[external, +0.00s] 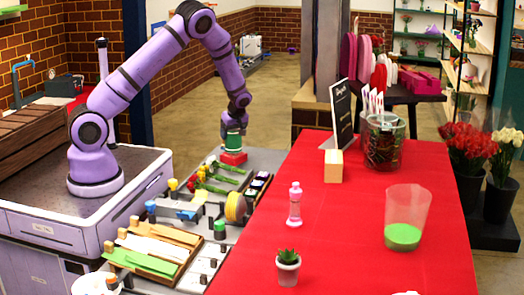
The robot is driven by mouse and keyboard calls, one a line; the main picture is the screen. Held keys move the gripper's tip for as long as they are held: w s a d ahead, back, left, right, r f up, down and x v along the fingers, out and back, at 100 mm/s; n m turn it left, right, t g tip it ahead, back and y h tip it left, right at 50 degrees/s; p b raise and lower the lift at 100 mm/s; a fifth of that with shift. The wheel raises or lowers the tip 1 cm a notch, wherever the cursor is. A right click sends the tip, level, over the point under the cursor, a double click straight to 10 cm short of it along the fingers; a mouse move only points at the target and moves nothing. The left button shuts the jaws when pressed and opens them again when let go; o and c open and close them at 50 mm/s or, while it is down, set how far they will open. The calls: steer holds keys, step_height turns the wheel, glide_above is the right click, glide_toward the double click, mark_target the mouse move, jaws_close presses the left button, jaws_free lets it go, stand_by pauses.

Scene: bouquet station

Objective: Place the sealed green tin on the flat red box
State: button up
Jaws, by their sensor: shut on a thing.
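My gripper (235,129) points straight down at the far end of the grey work surface and is shut on the green tin (233,143). The tin is upright, and its top is partly hidden by the gripper. The flat red box (233,158) lies directly below the tin in the external view. The tin's bottom appears at or just above the box's top; I cannot tell whether they touch.
Another small green cylinder (219,230) stands nearer on the grey work surface. Flowers (203,180), a yellow ribbon roll (235,207) and a tray of paper sheets (150,248) lie there. The red table (340,235) on the right holds a pink bottle (295,205).

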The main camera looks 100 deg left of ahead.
steer(key=shift+f, duration=0.55)
steer(key=shift+f, duration=0.1)
steer(key=o, duration=1.1)
steer(key=v, duration=1.2)
